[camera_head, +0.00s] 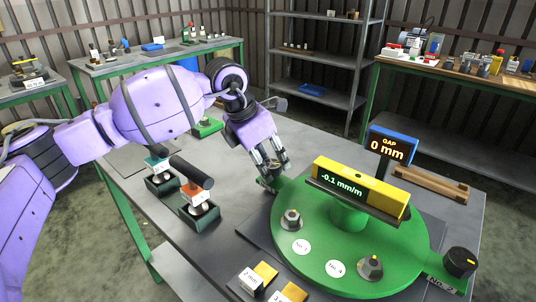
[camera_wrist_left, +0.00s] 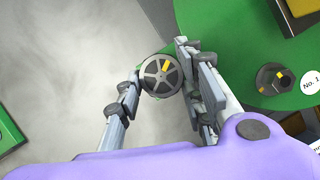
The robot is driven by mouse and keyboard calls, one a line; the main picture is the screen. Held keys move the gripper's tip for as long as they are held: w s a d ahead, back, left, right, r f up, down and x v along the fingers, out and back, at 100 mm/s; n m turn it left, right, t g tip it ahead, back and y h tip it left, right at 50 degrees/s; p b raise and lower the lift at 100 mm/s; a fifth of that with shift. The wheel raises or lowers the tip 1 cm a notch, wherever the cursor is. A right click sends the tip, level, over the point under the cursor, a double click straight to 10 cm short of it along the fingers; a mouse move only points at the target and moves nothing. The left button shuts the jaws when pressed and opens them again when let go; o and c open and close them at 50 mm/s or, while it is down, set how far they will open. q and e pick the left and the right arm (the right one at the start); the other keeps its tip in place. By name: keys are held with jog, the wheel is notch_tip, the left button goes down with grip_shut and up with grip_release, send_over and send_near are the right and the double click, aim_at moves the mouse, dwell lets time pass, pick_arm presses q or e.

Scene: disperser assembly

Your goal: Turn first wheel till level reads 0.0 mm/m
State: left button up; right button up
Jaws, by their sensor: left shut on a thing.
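The yellow level (camera_head: 358,187) lies across the green round plate (camera_head: 330,270) and its display reads -0.1 mm/m. My left gripper (camera_head: 272,172) is at the plate's back left edge. In the left wrist view a dark spoked wheel (camera_wrist_left: 161,76) with a yellow mark sits between the fingers of my left gripper (camera_wrist_left: 160,82), which is shut on it. In the head view the gripper mostly hides that wheel. A black wheel (camera_head: 460,262) with a yellow mark stands at the plate's right, by the label No. 2. My right gripper is not in view.
A blue gauge display (camera_head: 390,148) reads GAP 0 mm behind the level. Hex nuts (camera_head: 291,220) sit on the plate. Two stamp-like tools (camera_head: 195,200) stand left of it, a wooden rail (camera_head: 430,186) lies behind right, and small yellow-topped blocks (camera_head: 262,275) lie in front.

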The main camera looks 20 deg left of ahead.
pick_arm(q)
jog(key=shift+w+r+n+t+y+p, duration=0.15)
jog(key=shift+n+p, duration=0.15)
jog(key=shift+n, duration=0.3)
jog(key=shift+s+r+n+t+y+p, duration=0.15)
jog(key=shift+n+p, duration=0.1)
jog(key=shift+n, duration=0.35)
jog(key=shift+w+n, duration=0.1)
jog(key=shift+n, duration=0.3)
jog(key=shift+a, duration=0.1)
jog(key=o, duration=1)
jog(key=shift+o, duration=0.5)
jog(key=shift+f, duration=0.2)
